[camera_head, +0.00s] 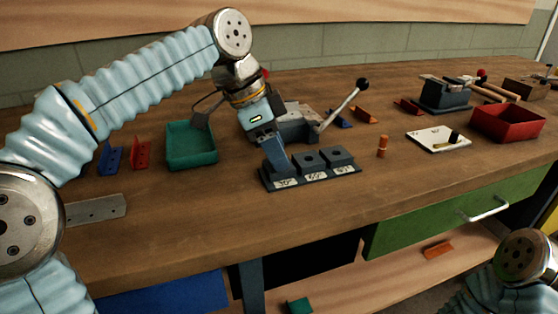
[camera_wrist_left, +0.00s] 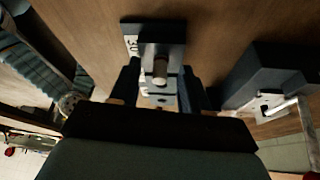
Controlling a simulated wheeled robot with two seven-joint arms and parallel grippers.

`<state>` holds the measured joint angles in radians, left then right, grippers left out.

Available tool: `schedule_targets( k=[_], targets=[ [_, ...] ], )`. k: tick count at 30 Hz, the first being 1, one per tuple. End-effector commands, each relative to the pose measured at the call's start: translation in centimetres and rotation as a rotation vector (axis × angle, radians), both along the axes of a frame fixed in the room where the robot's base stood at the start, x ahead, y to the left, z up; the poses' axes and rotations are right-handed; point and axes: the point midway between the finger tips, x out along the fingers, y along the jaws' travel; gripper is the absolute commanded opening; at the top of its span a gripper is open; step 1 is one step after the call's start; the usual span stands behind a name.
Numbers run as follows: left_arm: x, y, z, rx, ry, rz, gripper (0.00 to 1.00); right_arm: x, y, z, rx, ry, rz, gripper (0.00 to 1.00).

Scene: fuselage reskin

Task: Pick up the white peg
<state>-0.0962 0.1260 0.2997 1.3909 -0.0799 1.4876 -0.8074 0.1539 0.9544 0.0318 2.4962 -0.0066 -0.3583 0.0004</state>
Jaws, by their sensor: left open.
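My left gripper (camera_head: 274,160) points down over the left end of a dark block stand (camera_head: 318,176) with white labels. The left wrist view shows its two dark fingers (camera_wrist_left: 160,88) apart, one on each side of a short pale peg (camera_wrist_left: 160,70). The peg stands in a dark block (camera_wrist_left: 160,38), also seen between the fingers. I cannot tell whether the fingers touch it. In the head view the peg is hidden behind the gripper. My right gripper is out of view.
A green tray (camera_head: 191,160) stands left of the stand. A lever tool (camera_head: 300,122) stands just behind it. The bench front is mostly clear.

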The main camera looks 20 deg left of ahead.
Motion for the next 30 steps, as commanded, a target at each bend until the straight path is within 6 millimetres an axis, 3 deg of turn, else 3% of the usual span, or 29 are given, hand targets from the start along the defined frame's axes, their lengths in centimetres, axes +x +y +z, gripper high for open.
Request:
schedule_targets(
  k=[5, 15, 25, 30],
  targets=[
    [0.0, 0.0, 0.0, -0.001, -0.001, 0.000, 0.46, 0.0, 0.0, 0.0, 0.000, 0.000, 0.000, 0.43],
    [0.0, 0.0, 0.0, 0.000, -0.001, 0.000, 0.00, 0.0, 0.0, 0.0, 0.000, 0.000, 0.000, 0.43],
    [0.0, 0.0, 0.1, 0.001, -0.001, -0.001, 0.00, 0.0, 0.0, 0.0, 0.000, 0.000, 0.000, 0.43],
    [0.1, -0.1, 1.3, 0.000, -0.003, -0.002, 0.00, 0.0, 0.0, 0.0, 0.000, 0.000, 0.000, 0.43]
  ],
)
